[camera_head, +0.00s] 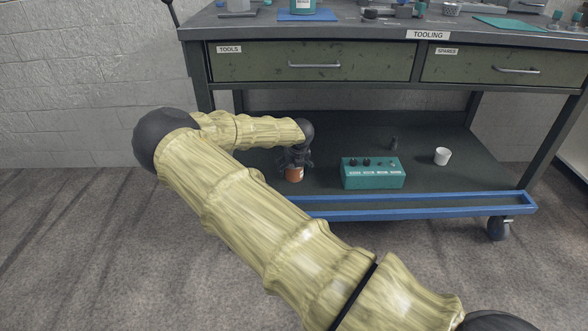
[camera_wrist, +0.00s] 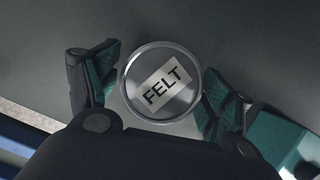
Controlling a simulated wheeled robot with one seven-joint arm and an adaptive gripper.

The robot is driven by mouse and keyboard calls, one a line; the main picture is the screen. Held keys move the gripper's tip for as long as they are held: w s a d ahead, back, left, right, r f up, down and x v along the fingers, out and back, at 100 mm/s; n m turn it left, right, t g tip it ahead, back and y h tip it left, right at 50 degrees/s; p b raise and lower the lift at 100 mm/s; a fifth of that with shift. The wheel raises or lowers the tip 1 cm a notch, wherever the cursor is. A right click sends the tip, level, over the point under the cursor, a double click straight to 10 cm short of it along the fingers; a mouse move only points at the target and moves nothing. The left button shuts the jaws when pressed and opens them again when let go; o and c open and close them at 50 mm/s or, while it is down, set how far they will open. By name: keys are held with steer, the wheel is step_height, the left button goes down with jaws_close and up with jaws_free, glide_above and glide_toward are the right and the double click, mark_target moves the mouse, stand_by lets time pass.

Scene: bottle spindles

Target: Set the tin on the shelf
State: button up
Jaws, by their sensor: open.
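The tin (camera_head: 294,174) is orange-brown and stands upright on the dark lower shelf (camera_head: 440,127) of the workbench, toward its left part. In the wrist view, its round metal lid (camera_wrist: 185,95) carries a white label reading FELT. My gripper (camera_head: 296,160) is above and around the tin, pointing down. In the wrist view, my gripper (camera_wrist: 160,88) is open, with one finger on each side of the lid. The right finger looks very near the rim; I cannot tell whether it touches. The tin's upper part is hidden by my gripper in the head view.
A teal control box (camera_head: 373,173) sits right of the tin. A white cup (camera_head: 442,156) and a small dark item (camera_head: 394,144) stand farther right. A blue rail (camera_head: 430,205) edges the shelf front. Drawers (camera_head: 310,63) and the tabletop are overhead. The shelf's right part has free room.

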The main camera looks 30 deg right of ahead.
steer(key=p+v, duration=0.2)
steer(key=v, duration=0.4)
steer(key=shift+s+r, duration=0.1)
steer(key=shift+r, duration=0.05)
